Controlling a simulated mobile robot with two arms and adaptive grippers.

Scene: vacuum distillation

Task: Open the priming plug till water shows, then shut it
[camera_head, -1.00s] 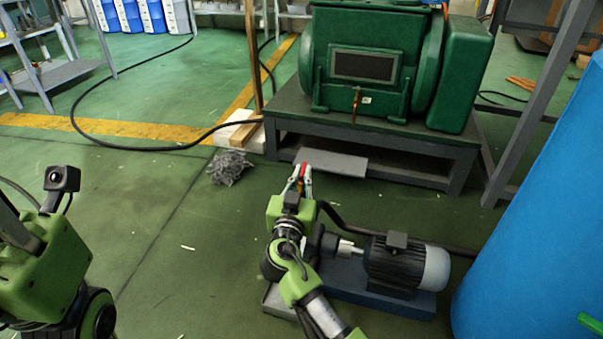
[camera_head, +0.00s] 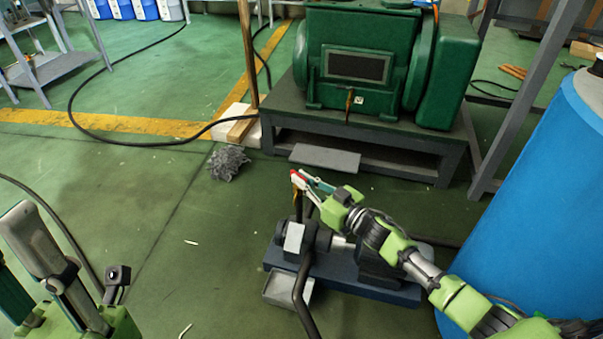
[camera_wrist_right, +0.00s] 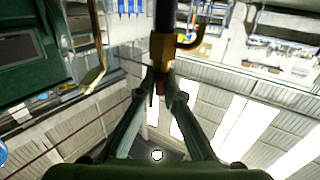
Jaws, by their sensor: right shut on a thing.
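The pump (camera_head: 322,240) sits on a blue base (camera_head: 395,292) on the floor; my right arm hides much of its motor. A dark upright pipe rises from it to a small brass fitting with a red part (camera_head: 296,177). My right gripper (camera_head: 303,181) is shut on this red part from the right. In the right wrist view the brass fitting (camera_wrist_right: 161,50), with a curved side spout, is close beyond my fingertips (camera_wrist_right: 160,88), the red part between them. No water shows. My left gripper (camera_head: 25,265) is only partly in view at lower left; its fingertips' gap is unclear.
A large green machine (camera_head: 365,65) stands on a grey stand (camera_head: 275,130) behind the pump. A blue tank (camera_head: 530,190) is close on the right. A black hose (camera_head: 302,285) runs to the pump's front. A grey tangle (camera_head: 228,163) lies on open floor left.

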